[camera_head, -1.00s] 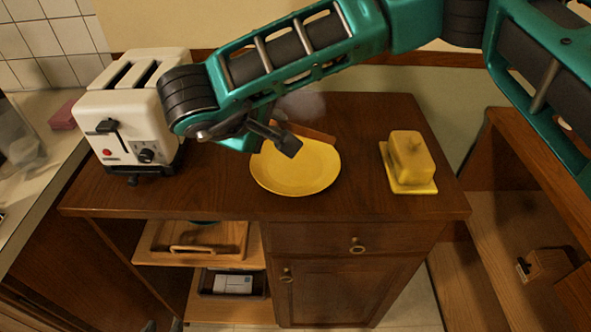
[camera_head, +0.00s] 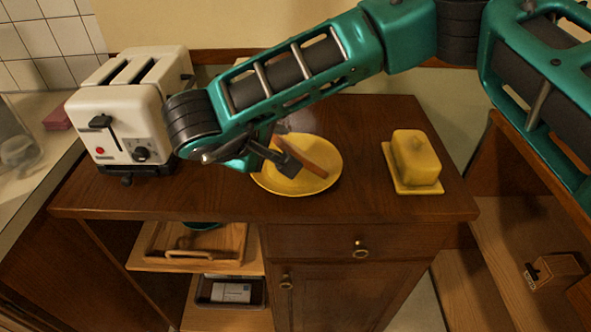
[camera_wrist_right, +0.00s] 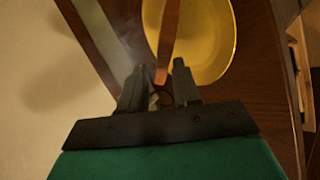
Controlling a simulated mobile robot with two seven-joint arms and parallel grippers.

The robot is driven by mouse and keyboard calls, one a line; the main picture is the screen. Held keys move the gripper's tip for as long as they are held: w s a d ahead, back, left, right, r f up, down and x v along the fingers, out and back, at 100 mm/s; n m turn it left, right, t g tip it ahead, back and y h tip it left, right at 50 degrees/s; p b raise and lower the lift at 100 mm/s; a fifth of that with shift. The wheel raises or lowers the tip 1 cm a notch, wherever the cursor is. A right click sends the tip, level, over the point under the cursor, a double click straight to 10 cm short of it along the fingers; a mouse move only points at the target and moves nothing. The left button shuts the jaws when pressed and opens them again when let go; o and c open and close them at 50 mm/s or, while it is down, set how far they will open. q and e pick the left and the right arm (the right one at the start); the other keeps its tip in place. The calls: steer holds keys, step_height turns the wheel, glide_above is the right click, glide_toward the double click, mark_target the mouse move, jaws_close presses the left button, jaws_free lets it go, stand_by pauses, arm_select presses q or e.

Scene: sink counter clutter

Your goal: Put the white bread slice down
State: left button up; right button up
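The white bread slice (camera_head: 317,155) shows as a narrow brown crust edge slanting across the yellow plate (camera_head: 266,182) on the wooden cabinet. Its pale face is not visible. In the right wrist view the slice (camera_wrist_right: 167,45) runs as a brown strip over the plate (camera_wrist_right: 215,40), its near end between my fingers. My right gripper (camera_head: 284,146) is low at the plate's left rim. In the wrist view its fingers (camera_wrist_right: 159,78) stand apart, with slim gaps on both sides of the strip. Whether the slice lies fully flat is unclear. My left gripper is out of view.
A white toaster (camera_head: 122,115) stands left of the plate. A yellow butter dish (camera_head: 415,158) stands on the right. The cabinet top (camera_head: 370,200) is bare between plate and butter dish. A wooden tray (camera_head: 190,265) sits on the shelf below.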

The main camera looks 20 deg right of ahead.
steer(key=p+v, duration=0.3)
steer(key=v, duration=0.5)
steer(key=shift+p, duration=0.3)
